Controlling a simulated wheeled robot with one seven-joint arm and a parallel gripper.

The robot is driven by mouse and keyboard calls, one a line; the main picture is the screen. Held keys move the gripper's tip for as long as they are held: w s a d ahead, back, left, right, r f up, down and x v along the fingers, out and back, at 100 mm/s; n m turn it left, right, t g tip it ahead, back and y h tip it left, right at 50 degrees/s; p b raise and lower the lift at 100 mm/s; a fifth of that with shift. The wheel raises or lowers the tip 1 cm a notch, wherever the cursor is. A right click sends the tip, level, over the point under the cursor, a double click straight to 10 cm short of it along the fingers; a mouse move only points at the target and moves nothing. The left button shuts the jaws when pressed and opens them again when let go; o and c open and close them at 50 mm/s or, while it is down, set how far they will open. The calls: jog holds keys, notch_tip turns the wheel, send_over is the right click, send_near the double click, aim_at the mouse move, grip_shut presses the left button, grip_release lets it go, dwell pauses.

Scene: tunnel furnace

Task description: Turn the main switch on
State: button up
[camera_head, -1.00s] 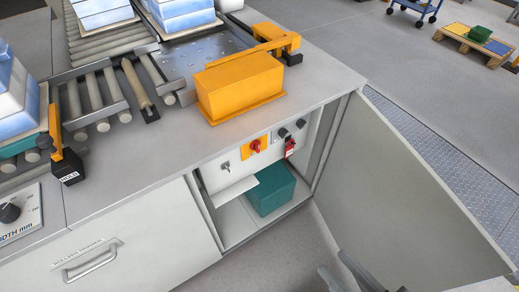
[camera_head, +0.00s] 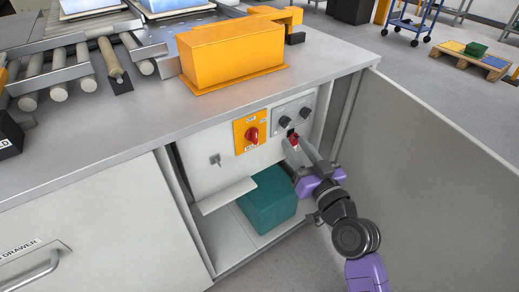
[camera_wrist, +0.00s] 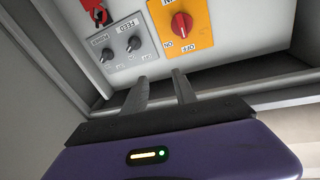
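The main switch is a red rotary knob (camera_head: 251,134) on a yellow-orange plate on the panel inside the open cabinet. In the wrist view the red knob (camera_wrist: 181,24) sits above the fingertips, with ON and OFF lettering on its plate; I cannot tell which setting it points at. My gripper (camera_head: 297,147) is in the cabinet opening, right of the switch and apart from it. In the wrist view my gripper (camera_wrist: 160,77) has two separated fingers with nothing between them, just below the panel.
A toggle (camera_head: 215,160) is left. A teal box (camera_head: 268,200) stands below on the cabinet floor. The open door (camera_head: 430,170) bounds the right side; the countertop (camera_head: 130,125) overhangs.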

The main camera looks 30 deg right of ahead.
aim_at(256, 134)
jog(key=shift+w+a+f+n+y+p, duration=0.15)
jog(key=shift+w+a+f+n+y, duration=0.45)
jog(key=shift+w, duration=1.2)
jog(key=shift+w+a+f+n+y+p, duration=0.1)
jog(key=shift+w+a+f+n+y, duration=0.15)
jog(key=shift+w+a+n+y, duration=1.05)
jog(key=shift+w+a+f+n+y+p, duration=0.15)
jog(key=shift+w+f, duration=0.3)
jog(key=shift+w, duration=1.9)
jog(key=shift+d, duration=0.1)
jog(key=shift+c, duration=0.2)
grip_shut()
